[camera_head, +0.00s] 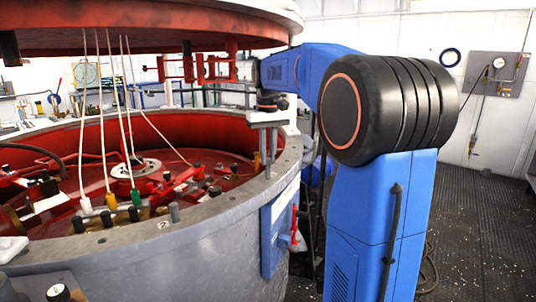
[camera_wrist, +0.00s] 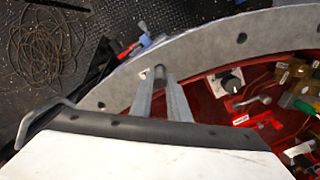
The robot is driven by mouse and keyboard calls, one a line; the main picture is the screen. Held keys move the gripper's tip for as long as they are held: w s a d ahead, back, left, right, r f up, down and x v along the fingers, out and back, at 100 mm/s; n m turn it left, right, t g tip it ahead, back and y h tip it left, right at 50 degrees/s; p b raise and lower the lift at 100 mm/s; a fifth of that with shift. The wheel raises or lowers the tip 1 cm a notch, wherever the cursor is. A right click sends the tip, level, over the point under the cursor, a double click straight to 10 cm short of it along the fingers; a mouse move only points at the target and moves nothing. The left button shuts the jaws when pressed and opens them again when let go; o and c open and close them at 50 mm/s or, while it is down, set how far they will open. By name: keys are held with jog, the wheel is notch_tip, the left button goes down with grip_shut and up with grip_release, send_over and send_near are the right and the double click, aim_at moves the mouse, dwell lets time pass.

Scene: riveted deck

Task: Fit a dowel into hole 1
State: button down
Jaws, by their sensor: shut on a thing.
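My gripper (camera_head: 268,152) points down over the right part of the grey rim (camera_head: 225,208) of a large round vessel. In the wrist view my gripper (camera_wrist: 158,84) is shut on a grey dowel (camera_wrist: 159,74), which shows between the fingertips over the rim (camera_wrist: 205,52). A small pale label lies just left of the dowel. Its lower end is hard to see, so I cannot tell whether it is in a hole. Another grey dowel (camera_head: 174,212) stands upright in the rim beside a label reading 2.
A raised red-bottomed lid (camera_head: 150,35) hangs above the vessel. Thin white lines run down to coloured connectors (camera_head: 135,197) inside. Red fittings and black knobs fill the vessel's red interior. A dark hole (camera_wrist: 242,39) is open in the rim. Coiled cable (camera_wrist: 45,45) lies on the deck outside.

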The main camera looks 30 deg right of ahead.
jog(key=shift+f, duration=1.05)
dwell(0.9)
jog(key=c, duration=1.6)
grip_release()
notch_tip(320, 180, up, 12)
